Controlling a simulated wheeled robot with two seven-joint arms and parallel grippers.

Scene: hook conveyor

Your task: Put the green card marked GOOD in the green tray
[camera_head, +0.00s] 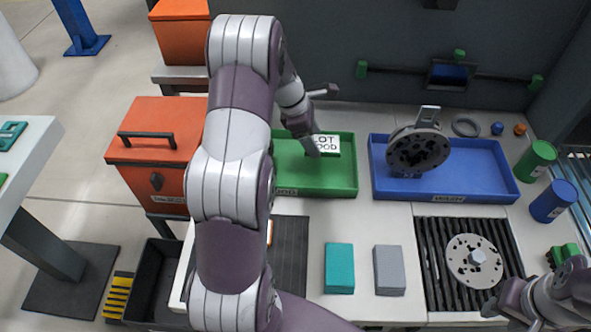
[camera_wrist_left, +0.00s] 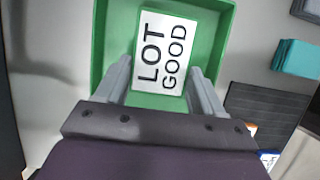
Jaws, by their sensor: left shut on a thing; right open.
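The card marked LOT GOOD (camera_head: 328,146) has a white face with dark letters and a green edge at its side. My left gripper (camera_head: 320,122) is shut on it, and the card also shows between the two fingers in the left wrist view (camera_wrist_left: 165,52). The card is over the back part of the green tray (camera_head: 310,190), inside its outline in the left wrist view (camera_wrist_left: 226,25). I cannot tell whether it touches the tray floor. My right gripper (camera_head: 494,306) is open at the lower right, partly cut off by the frame edge.
A blue tray (camera_head: 480,188) stands to the right and holds a dark perforated disc (camera_head: 418,150). Another disc (camera_head: 474,261) lies on a black grate. A teal block (camera_head: 339,268) and a grey block (camera_head: 389,270) lie in front. An orange box (camera_head: 155,150) stands left.

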